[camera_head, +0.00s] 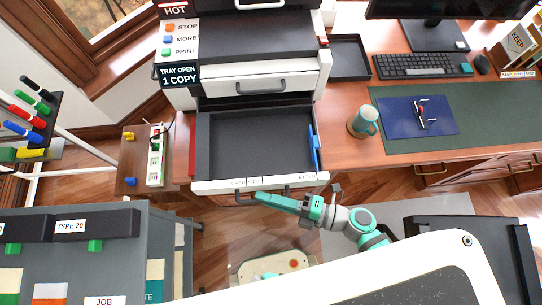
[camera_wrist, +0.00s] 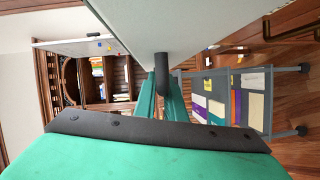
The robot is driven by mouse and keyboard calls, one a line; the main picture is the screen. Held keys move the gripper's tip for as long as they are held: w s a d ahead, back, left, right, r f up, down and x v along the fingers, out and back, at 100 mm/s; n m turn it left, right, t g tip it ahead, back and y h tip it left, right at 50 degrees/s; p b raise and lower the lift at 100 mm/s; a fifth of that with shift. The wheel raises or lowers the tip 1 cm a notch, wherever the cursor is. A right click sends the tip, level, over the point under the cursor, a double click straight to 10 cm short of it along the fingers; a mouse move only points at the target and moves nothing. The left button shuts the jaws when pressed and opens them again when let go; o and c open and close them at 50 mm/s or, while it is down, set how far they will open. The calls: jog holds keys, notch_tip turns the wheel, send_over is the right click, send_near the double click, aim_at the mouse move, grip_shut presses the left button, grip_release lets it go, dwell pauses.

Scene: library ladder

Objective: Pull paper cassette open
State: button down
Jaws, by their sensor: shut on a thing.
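The paper cassette (camera_head: 260,183) is pulled well out of the printer, its dark empty tray floor (camera_head: 255,140) showing in the head view. Its white front panel bears a label and a dark bar handle (camera_head: 240,199) beneath. My gripper (camera_head: 262,197) is at that handle, reaching from the lower right, with its green fingers shut on it. In the wrist view the fingers (camera_wrist: 161,100) close around the dark handle post (camera_wrist: 161,65), under the pale cassette panel (camera_wrist: 190,25). The printer display (camera_head: 178,77) reads "TRAY OPEN 1 COPY".
A closed upper drawer (camera_head: 258,85) sits above the cassette. A grey board (camera_head: 80,250) stands at lower left. A small wooden stand with a power strip (camera_head: 156,155) is left of the cassette.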

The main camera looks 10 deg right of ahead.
dwell(0.3)
jog(key=c, duration=1.8)
grip_release()
jog(key=shift+s, duration=0.1)
jog(key=v, duration=1)
jog(key=shift+s+d, duration=0.15)
jog(key=shift+d, duration=0.2)
